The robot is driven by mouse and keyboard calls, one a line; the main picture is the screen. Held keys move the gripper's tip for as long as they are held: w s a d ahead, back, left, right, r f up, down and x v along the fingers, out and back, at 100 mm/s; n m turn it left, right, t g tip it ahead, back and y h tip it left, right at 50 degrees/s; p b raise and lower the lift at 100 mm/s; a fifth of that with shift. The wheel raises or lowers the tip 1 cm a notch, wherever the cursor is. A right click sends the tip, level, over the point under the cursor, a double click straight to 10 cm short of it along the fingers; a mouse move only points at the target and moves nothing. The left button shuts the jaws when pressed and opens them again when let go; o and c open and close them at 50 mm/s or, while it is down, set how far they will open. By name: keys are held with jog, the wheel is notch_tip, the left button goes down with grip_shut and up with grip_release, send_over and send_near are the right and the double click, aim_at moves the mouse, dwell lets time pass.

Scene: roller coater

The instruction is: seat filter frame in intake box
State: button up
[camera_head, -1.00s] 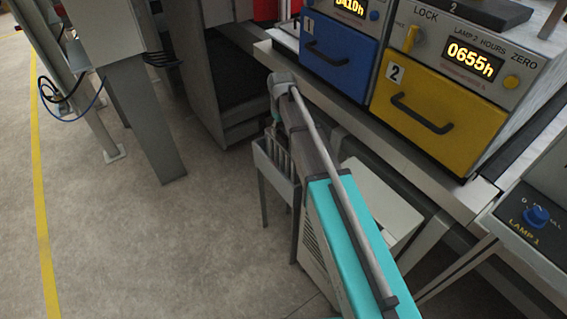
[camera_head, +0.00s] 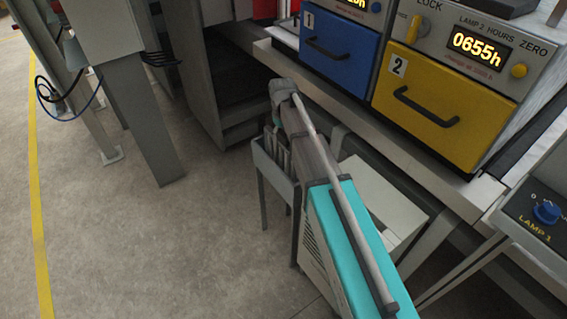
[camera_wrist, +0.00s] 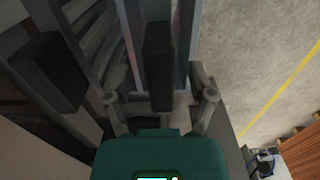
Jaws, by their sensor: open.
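My gripper (camera_wrist: 160,86) shows in the wrist view with its two fingers apart. A dark upright bar (camera_wrist: 157,60) lies between the fingers; I cannot tell whether it touches them. It looks like a grip on one of the grey panels below, perhaps a filter frame. A second dark block (camera_wrist: 48,68) stands to the left. In the head view my arm reaches over a grey open bin (camera_head: 264,167) on legs, with several thin upright pieces (camera_head: 280,150) in it. My fingers are hidden there behind the arm. I cannot identify the intake box in these views.
A blue drawer (camera_head: 335,50) marked 1 and a yellow drawer (camera_head: 445,115) marked 2 sit above a pale ledge (camera_head: 400,145). A control panel (camera_head: 540,215) is at the right. A grey post (camera_head: 150,140) stands left of the bin. The floor (camera_head: 110,240) at left is clear.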

jog(key=shift+f+b, duration=0.55)
jog(key=shift+f, duration=0.25)
jog(key=shift+c, duration=0.2)
grip_shut()
